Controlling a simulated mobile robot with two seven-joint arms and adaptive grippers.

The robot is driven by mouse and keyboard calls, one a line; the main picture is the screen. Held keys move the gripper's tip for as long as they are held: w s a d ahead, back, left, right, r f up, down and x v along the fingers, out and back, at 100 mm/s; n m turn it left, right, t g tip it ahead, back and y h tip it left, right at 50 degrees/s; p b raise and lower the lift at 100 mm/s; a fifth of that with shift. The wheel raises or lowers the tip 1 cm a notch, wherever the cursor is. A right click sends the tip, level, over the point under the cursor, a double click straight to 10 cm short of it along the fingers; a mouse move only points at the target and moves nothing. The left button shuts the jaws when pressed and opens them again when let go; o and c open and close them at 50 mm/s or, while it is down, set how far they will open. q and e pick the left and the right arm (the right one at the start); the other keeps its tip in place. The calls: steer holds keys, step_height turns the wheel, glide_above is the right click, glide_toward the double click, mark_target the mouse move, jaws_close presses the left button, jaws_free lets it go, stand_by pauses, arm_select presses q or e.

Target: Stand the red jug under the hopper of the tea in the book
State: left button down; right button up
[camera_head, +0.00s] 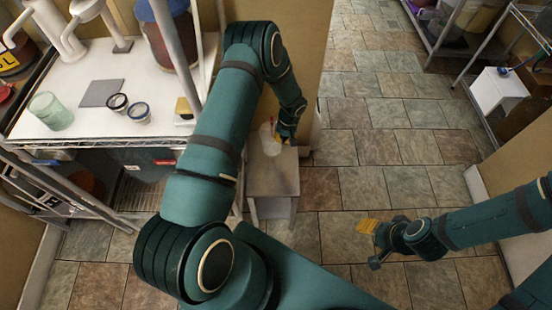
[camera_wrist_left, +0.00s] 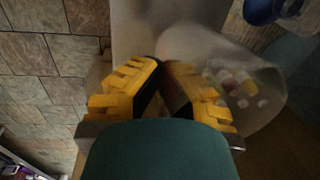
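A clear jug-like vessel (camera_head: 268,139) is at a small grey stand, by my left gripper (camera_head: 287,137). No clearly red body shows on it. In the left wrist view the clear vessel (camera_wrist_left: 252,85) is tilted in the picture, with several small pale pieces showing in or through it. The yellow fingers of my left gripper (camera_wrist_left: 163,75) are nearly together at its edge, with a dark reddish part between them. They look shut on it, whether by handle or wall I cannot tell. My right gripper (camera_head: 371,245) is open and empty above the floor.
The stand (camera_head: 272,180) is narrow.

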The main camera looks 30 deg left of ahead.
arm_select(q)
step_height(320, 180, down, 9)
steer(key=shift+f+b, duration=0.1)
steer(key=shift+b, duration=0.65)
steer(key=c, duration=1.1)
jaws_free()
steer(key=shift+c, duration=0.2)
